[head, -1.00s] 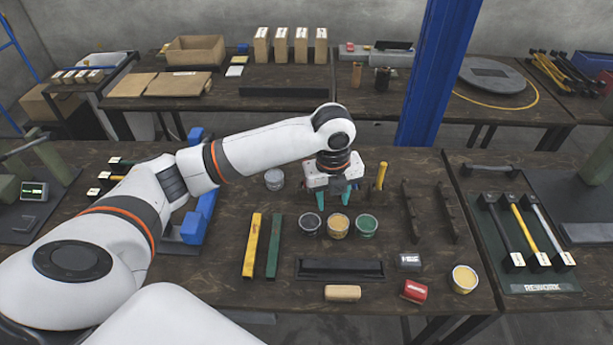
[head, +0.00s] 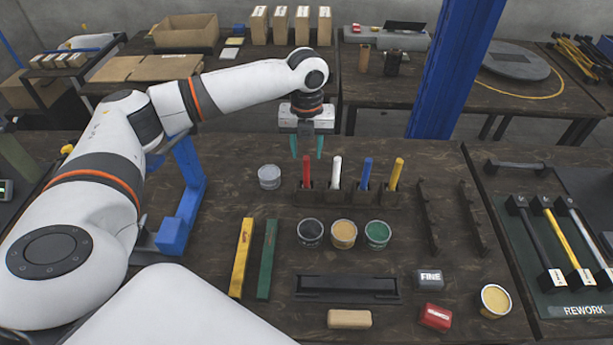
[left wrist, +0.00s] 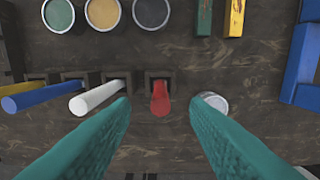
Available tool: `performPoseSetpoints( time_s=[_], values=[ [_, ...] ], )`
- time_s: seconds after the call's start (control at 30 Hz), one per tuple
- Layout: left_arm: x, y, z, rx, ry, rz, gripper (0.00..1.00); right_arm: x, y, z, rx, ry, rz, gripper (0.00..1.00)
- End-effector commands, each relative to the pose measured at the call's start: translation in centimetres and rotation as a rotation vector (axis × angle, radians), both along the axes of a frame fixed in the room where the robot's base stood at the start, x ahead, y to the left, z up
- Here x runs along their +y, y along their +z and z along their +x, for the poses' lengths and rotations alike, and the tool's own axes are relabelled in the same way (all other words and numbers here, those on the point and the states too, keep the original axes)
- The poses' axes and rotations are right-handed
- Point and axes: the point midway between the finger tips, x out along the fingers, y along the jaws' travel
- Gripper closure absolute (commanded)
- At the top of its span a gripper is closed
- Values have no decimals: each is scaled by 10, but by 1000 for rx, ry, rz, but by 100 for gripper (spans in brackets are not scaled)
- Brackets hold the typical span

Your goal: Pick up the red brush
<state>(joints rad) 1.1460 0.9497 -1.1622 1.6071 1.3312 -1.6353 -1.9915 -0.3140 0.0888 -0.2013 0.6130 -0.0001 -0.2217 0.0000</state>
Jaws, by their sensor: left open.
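The red brush (head: 307,170) stands upright in the leftmost slot of a dark holder (head: 350,197) on the table. White, blue and yellow brushes stand to its right in the same holder. My left gripper (head: 307,147) is open and empty, above and just behind the red brush in the head view. In the left wrist view the red brush (left wrist: 160,100) shows between the two teal fingers (left wrist: 160,122), apart from both. The white brush (left wrist: 97,97) is close to the left finger there. My right gripper is not in view.
A grey lidded can (head: 269,176) stands left of the holder. Black, tan and green pots (head: 343,233) stand in front of it. Yellow and green bars (head: 242,258) lie front left, beside a blue stand (head: 183,207). A dark tray (head: 347,288) lies in front.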

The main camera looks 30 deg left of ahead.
Motion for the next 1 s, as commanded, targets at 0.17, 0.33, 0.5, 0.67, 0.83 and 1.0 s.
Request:
performPoseSetpoints(
  time_s=[0.17, 0.33, 0.5, 0.67, 0.83, 1.0],
  values=[
    [0, -13, 0, 1, 0, 1, 58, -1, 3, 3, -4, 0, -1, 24],
    [0, -34, -1, 3, 1, 1, 58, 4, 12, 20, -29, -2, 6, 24],
    [0, -58, -1, 1, -1, 1, 58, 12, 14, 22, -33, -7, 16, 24],
    [0, -63, -1, -2, -1, 0, 58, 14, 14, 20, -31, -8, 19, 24],
    [0, -62, -1, -2, -1, 0, 65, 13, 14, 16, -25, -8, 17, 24],
    [0, -62, -1, -2, -1, 0, 93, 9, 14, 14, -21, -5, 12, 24]
  ],
)
